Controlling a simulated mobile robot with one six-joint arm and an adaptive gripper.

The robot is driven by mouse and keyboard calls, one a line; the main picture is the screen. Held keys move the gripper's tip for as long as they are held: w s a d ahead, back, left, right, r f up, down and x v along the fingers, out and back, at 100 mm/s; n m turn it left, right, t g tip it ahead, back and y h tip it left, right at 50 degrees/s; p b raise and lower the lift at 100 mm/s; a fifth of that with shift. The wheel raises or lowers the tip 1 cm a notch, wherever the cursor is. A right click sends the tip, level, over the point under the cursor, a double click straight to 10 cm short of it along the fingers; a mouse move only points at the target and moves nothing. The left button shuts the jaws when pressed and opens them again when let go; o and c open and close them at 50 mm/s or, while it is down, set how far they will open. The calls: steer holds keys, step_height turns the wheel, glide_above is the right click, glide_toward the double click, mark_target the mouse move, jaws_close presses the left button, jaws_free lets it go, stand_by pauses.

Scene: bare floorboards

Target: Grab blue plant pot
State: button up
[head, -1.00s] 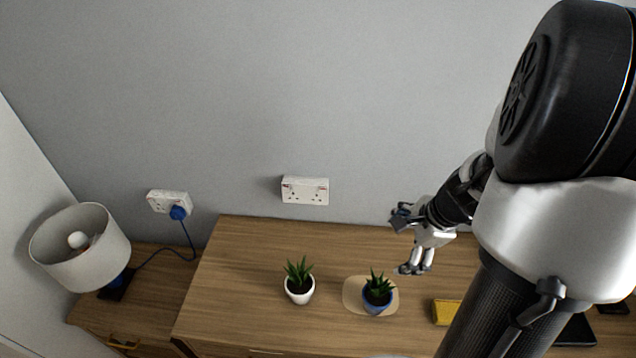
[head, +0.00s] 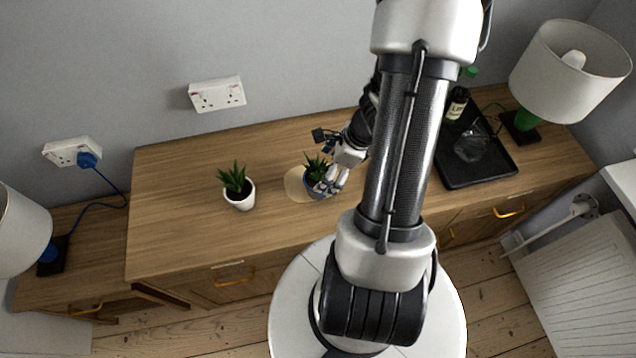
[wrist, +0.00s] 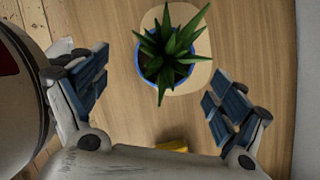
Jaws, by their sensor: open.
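The blue plant pot (head: 311,190) holds a spiky green plant and stands upright on a pale rounded mat (head: 294,184) on the wooden cabinet. My gripper (head: 328,160) is at its right side and partly covers it in the head view. In the wrist view the pot's blue rim (wrist: 190,76) shows around dark soil under the leaves. My gripper (wrist: 160,100) is open there, with one finger to the left and one to the right. The pot lies a little beyond the fingertips, between their lines. I see no contact with it.
A white pot with a similar plant (head: 240,197) stands left of the blue one. A yellow object (wrist: 172,146) lies near my gripper in the wrist view. A black tray (head: 480,165) with a bottle (head: 457,103) is to the right.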

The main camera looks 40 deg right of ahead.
steer(key=b+x, duration=0.1)
steer(key=x, duration=0.1)
steer(key=w+b+x, duration=0.1)
steer(key=b+x, duration=0.1)
steer(key=x, duration=0.1)
steer(key=shift+w+f, duration=0.1)
steer(key=c, duration=1.4)
steer(key=shift+c, duration=0.2)
